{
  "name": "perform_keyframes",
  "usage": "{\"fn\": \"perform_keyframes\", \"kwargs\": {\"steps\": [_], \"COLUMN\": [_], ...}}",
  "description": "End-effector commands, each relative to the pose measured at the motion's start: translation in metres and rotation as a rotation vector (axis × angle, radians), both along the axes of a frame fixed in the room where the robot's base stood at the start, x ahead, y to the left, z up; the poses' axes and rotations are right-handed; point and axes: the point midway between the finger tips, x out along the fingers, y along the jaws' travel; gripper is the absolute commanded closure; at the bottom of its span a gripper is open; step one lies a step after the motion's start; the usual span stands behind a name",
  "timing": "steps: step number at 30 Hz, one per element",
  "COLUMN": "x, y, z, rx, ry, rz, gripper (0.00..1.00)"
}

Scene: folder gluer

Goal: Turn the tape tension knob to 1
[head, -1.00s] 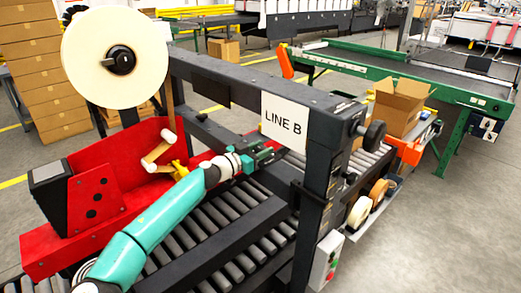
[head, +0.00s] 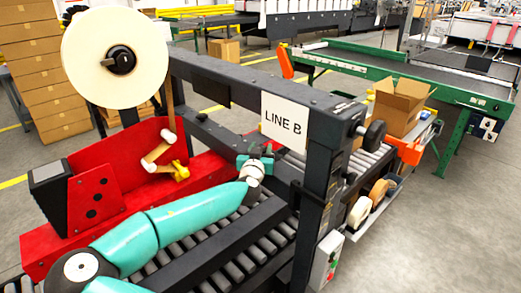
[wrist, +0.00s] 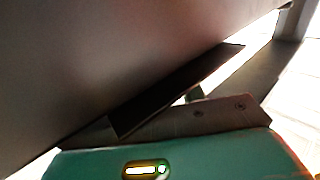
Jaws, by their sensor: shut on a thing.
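The tape roll (head: 85,62) stands at the upper left of the head view with a black hub knob (head: 121,60) and a pointer at its centre. A yellow knob (head: 181,172) sits lower, by the tape arm on the red tape head (head: 140,140). I cannot tell which is the tension knob; no numbers can be read. My gripper (head: 262,161) is under the dark crossbeam, right of the yellow knob and apart from both. In the wrist view, a large grey surface (wrist: 110,60) is close to the dark fingers. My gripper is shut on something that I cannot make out.
The dark crossbeam (head: 245,88) and a post with the LINE B sign (head: 284,120) stand close to my gripper. A black handwheel (head: 374,136) is at the beam's right end. Rollers (head: 225,255) lie below my arm. A control box (head: 326,258) hangs on the post.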

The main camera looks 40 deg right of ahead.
Motion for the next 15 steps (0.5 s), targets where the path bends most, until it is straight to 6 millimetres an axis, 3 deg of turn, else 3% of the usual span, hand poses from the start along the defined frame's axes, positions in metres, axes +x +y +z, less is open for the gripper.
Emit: {"fn": "perform_keyframes", "kwargs": {"steps": [15], "x": [-0.0002], "y": [-0.0004], "z": [0.0008], "rx": [0.006], "ry": [-0.008], "rz": [0.177], "gripper": [0.83]}}
